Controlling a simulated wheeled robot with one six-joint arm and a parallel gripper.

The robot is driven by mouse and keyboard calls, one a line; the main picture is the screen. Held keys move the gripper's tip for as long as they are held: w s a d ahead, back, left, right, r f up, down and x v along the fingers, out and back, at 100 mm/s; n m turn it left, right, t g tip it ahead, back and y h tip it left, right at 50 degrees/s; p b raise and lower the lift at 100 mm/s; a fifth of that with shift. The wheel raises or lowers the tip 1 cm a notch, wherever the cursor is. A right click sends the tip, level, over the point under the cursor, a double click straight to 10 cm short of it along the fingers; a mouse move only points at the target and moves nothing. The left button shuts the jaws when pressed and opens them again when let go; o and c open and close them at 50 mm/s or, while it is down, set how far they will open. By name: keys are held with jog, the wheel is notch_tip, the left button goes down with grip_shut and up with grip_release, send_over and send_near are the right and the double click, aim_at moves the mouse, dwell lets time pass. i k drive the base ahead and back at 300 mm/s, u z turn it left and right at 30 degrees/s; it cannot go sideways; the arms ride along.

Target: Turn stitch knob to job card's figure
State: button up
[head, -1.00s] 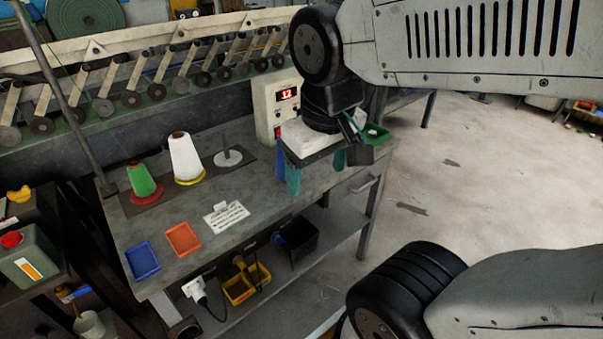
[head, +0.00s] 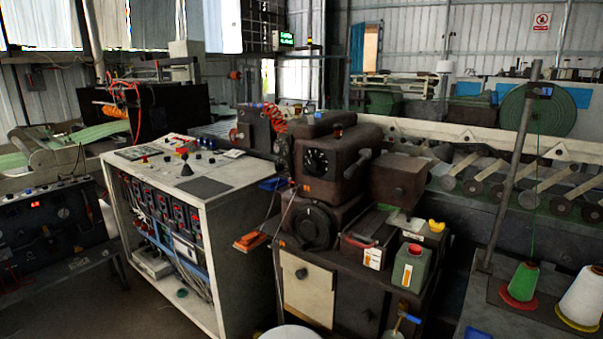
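A dark brown sewing machine (head: 338,160) stands on a dark cabinet in the middle of the head view. On its front is a black dial with pale marks (head: 315,161). Below it is a larger round black knob or wheel (head: 312,227) with a small pale mark. I cannot tell for certain which of these is the stitch knob, and their marks are too small to read. The job card is not in this view. My gripper and arm are out of view.
Left of the machine stands a pale control cabinet (head: 213,203) with buttons and a joystick. A green jug (head: 411,268) and an oil can with a yellow top (head: 436,226) stand at the machine's right. Thread cones, green (head: 523,281) and white (head: 583,297), stand at far right.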

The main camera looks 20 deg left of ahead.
aim_at(314, 163)
jog(key=u, duration=1)
